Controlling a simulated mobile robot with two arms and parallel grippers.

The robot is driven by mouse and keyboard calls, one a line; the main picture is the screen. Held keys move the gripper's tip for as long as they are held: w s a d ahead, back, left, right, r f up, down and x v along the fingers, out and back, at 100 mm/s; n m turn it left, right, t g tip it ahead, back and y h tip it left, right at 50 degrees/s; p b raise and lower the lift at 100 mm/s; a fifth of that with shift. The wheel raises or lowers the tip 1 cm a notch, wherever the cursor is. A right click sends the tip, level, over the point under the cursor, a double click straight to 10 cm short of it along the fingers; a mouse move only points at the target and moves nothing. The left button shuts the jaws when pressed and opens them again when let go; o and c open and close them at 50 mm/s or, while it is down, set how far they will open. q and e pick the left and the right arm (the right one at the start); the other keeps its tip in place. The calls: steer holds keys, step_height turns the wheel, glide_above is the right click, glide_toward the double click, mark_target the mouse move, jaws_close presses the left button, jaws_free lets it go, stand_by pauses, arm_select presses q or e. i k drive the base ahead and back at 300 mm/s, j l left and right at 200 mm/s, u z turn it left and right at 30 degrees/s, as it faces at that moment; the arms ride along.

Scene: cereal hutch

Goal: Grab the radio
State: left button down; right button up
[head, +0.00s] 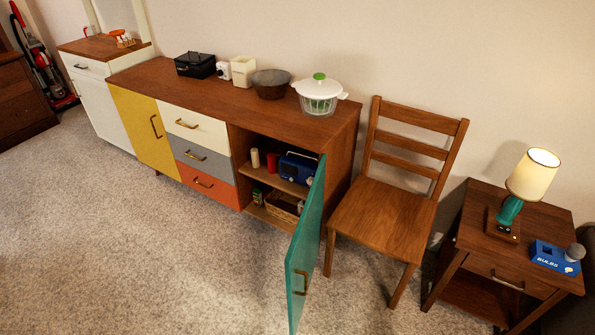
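The blue radio (297,168) with a handle on top stands on the upper shelf inside the open right compartment of the long wooden sideboard. The teal door (307,245) of that compartment stands open toward me and hides part of the radio's right side. The shelf (275,182) also bears a red cylinder (272,162) and a beige cylinder (255,158), left of the radio. Neither of my grippers shows in the head view.
A wooden chair (382,217) stands right of the open door. A side table (480,245) with a lamp (533,175) and a blue box (552,258) is farther right. The sideboard top (215,100) bears a salad spinner (319,95), bowl and containers. Carpet (150,240) in front is clear.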

mark_target(300, 169)
steer(key=i+j, duration=0.15)
steer(key=j, duration=0.25)
steer(key=i+j+z, duration=0.1)
steer(key=j, duration=0.25)
steer(key=i+j, duration=0.2)
steer(key=j, duration=0.2)
steer(key=i+j, duration=0.1)
steer(key=j, duration=0.3)
steer(key=i+j+z, duration=0.1)
steer(key=j, duration=0.3)
steer(key=i+j, duration=0.15)
steer(key=j, duration=0.25)
